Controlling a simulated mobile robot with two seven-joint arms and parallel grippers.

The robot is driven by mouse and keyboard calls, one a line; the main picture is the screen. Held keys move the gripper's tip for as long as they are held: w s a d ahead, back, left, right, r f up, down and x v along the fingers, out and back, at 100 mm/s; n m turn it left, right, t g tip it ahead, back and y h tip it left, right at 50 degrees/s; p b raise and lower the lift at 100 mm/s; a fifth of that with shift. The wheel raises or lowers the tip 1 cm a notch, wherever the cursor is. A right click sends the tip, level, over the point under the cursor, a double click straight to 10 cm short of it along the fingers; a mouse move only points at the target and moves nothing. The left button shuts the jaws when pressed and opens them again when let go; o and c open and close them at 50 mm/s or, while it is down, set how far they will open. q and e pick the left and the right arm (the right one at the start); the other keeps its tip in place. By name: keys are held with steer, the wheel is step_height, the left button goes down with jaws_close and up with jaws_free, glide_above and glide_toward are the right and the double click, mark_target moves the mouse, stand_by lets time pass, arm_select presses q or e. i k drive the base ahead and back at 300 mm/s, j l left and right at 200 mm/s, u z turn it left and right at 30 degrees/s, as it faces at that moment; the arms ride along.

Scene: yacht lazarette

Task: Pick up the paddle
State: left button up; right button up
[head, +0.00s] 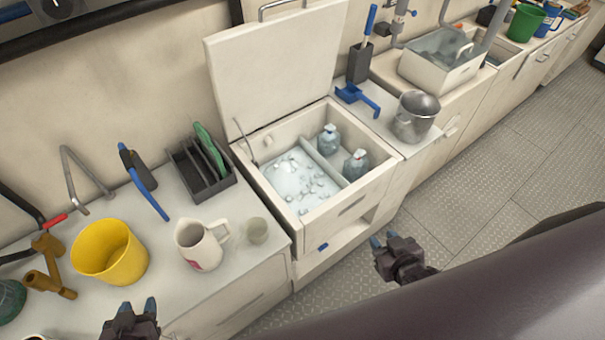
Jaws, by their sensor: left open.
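I cannot tell for sure which thing is the paddle. A flat green piece (209,150) with a rounded top stands upright in a black slotted rack (214,190) on the left counter. A long blue tool with a dark part (143,180) lies to the left of the rack. My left gripper (138,307) is open and empty at the bottom left, in front of the counter. My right gripper (383,240) is open and empty over the floor, right of the chest.
The ice chest (285,205) has its lid (270,65) raised and holds ice and two bottles. A yellow bucket (110,252), a white jug (200,245) and a translucent cup (257,231) stand on the left counter. A metal pot (415,117) stands at right.

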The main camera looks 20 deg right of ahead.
mark_target(373, 8)
steer(key=i+l, duration=0.1)
steer(key=l, duration=1.2)
steer(key=i+l, duration=0.15)
steer(key=l, duration=0.5)
